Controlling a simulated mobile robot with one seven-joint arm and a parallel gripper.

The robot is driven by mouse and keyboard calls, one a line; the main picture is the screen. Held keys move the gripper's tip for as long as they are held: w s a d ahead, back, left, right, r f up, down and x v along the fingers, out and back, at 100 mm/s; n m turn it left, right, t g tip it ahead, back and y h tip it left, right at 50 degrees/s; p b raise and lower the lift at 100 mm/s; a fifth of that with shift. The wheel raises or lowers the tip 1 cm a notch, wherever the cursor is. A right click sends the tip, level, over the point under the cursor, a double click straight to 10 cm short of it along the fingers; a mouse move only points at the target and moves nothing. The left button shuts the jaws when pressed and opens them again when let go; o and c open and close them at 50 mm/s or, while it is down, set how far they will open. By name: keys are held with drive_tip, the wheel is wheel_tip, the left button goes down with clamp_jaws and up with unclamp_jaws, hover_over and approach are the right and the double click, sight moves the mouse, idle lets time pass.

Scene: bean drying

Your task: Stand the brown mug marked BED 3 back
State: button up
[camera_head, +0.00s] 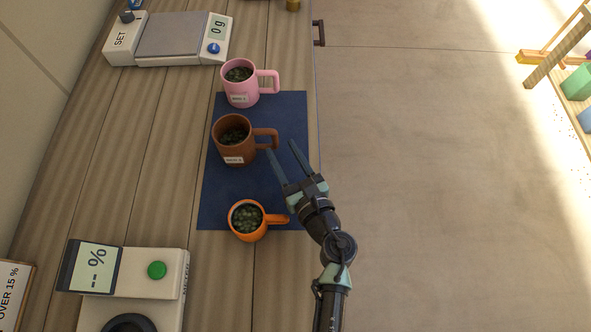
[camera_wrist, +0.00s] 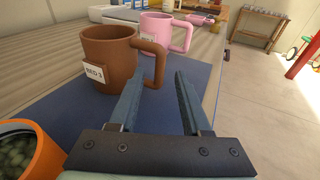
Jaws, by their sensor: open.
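The brown mug (camera_head: 236,149) with a white label stands upright on the blue mat (camera_head: 223,186), between the pink and orange mugs. Dark beans show inside it and its handle points right. In the wrist view the brown mug (camera_wrist: 108,62) has a label that reads BED 3. My gripper (camera_head: 281,147) is open and empty, just to the right of the brown mug's handle. In the wrist view my gripper (camera_wrist: 157,78) has its fingers apart, with the handle near the left fingertip; I cannot tell whether they touch.
A pink mug (camera_head: 240,95) stands at the mat's far end and an orange mug (camera_head: 240,228) at its near end, both holding beans. A scale (camera_head: 170,35) is at the back; a moisture meter (camera_head: 170,290) is at the front left. Open floor lies right of the counter.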

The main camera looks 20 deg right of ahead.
drive_tip(key=s, duration=0.4)
drive_tip(key=s+r, duration=0.1)
drive_tip(key=s, duration=0.1)
drive_tip(key=shift+s+d+b, duration=0.2)
drive_tip(key=shift+d+b, duration=0.15)
drive_tip(key=w+d+r+m+t+h, duration=0.1)
drive_tip(key=w+r+m+t+h, duration=0.15)
drive_tip(key=r+m, duration=0.7)
drive_tip(key=w+d+r+m+t+h, duration=0.1)
drive_tip(key=w+r+m+t+h, duration=0.15)
drive_tip(key=r, duration=1.35)
drive_tip(key=w+d+r+m+t+h, duration=0.25)
drive_tip(key=r+m, duration=0.45)
drive_tip(key=r, duration=0.6)
drive_tip(key=s+a+r+m+t+y, duration=0.1)
drive_tip(key=s+a+r+m+y, duration=0.1)
drive_tip(key=s+a+r+m, duration=0.2)
drive_tip(key=s+a+r+m+t+y, duration=0.2)
drive_tip(key=s+a+r+m+y, duration=0.1)
drive_tip(key=a+r+m, duration=0.7)
wheel_tip(320, 180, up, 8)
drive_tip(key=s+m, duration=0.1)
drive_tip(key=m, duration=0.3)
drive_tip(key=shift+f+y, duration=0.15)
drive_tip(key=shift+y, duration=0.2)
drive_tip(key=shift+t, duration=0.25)
